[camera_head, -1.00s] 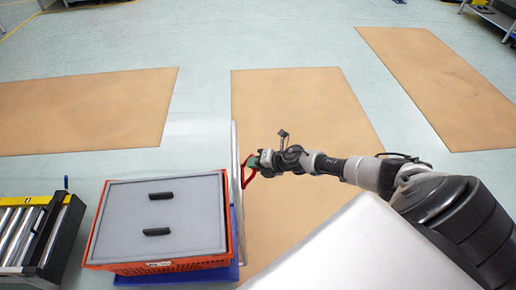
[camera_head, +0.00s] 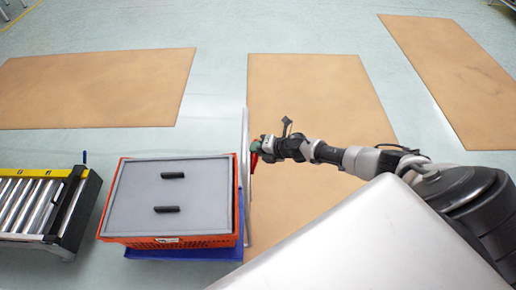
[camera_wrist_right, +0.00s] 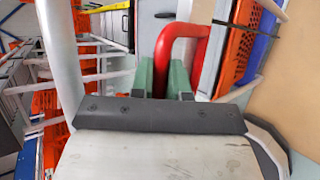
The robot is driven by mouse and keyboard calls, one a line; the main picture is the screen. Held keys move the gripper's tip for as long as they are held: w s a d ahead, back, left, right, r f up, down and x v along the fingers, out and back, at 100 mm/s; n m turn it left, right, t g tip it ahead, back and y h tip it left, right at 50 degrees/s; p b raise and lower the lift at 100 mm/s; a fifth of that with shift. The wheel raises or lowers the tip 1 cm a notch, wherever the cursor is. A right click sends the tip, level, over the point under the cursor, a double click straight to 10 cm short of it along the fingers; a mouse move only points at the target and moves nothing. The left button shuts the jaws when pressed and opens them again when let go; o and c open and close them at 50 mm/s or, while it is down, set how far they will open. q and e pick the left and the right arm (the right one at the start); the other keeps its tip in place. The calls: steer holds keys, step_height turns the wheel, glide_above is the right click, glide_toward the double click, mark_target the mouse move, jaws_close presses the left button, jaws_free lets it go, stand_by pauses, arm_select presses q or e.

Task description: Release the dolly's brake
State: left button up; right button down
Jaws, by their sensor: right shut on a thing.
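The dolly is a blue base (camera_head: 185,254) under an orange tote (camera_head: 180,243), with a tall silver handle bar (camera_head: 246,190) on its right side. A red brake lever (camera_head: 254,161), a bent loop, is beside the bar. My right gripper (camera_head: 257,147) reaches in from the right and is shut on it. In the right wrist view, the green fingers (camera_wrist_right: 163,80) close around one leg of the red lever (camera_wrist_right: 195,32); its other leg passes outside the right finger. The lever's attachment is hidden. My left gripper is out of view.
A grey lid (camera_head: 170,197) with two black handles covers the tote. A roller conveyor (camera_head: 35,205) with a yellow edge stands to the left. Brown mats (camera_head: 310,90) lie on the floor; the floor beyond the dolly is clear.

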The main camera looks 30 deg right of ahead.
stand_by(0.8)
steer(key=c, duration=1.1)
jaws_free()
steer(key=shift+d, duration=0.1)
steer(key=s+r+p, duration=0.1)
steer(key=r+p, duration=0.2)
steer(key=s+r+p, duration=0.2)
steer(key=r+p, duration=0.2)
steer(key=s+r+p, duration=0.2)
steer(key=r+p, duration=0.2)
steer(key=shift+s+a+r, duration=0.15)
steer(key=shift+a, duration=0.2)
steer(key=shift+b+v, duration=1.45)
steer(key=shift+v, duration=3.95)
